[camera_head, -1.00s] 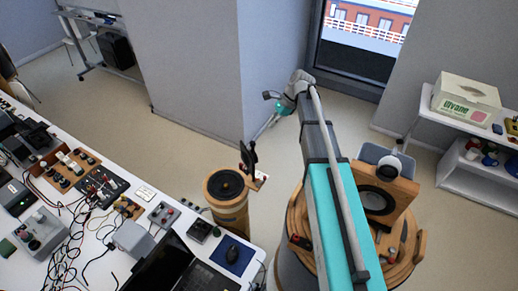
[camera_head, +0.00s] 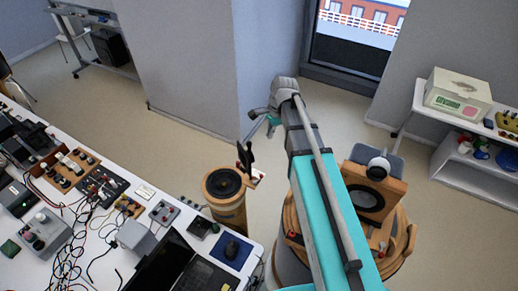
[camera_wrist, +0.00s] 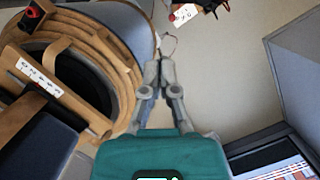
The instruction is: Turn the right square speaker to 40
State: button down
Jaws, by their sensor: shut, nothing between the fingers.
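The square speaker (camera_head: 367,202), a wooden box with a black round cone, stands on a round wooden stand (camera_head: 405,262) to the right of my arm. My gripper (camera_head: 250,138) is at the far end of the arm, well away from the square speaker and close to the round speaker and its dark upright piece. In the wrist view my gripper (camera_wrist: 159,68) is shut and empty, above the floor. I cannot read a 40 mark.
A round speaker (camera_head: 223,184) on a wooden column stands left of my arm, with a dark upright piece (camera_head: 245,157) beside it. A cluttered white bench (camera_head: 100,262) lies left. A white shelf (camera_head: 470,175) stands right. Floor is clear behind.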

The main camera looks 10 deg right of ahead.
aim_at(252, 157)
jog(key=shift+f, duration=0.15)
jog(key=s+a+f+b, duration=0.2)
jog(key=a+f+b, duration=0.4)
jog(key=f+b, duration=0.3)
jog(key=shift+s+f+b, duration=0.2)
jog(key=shift+b, duration=0.1)
dwell(0.6)
dwell(0.4)
jog(key=shift+s+a, duration=0.2)
jog(key=shift+a, duration=0.45)
jog(key=shift+d, duration=0.15)
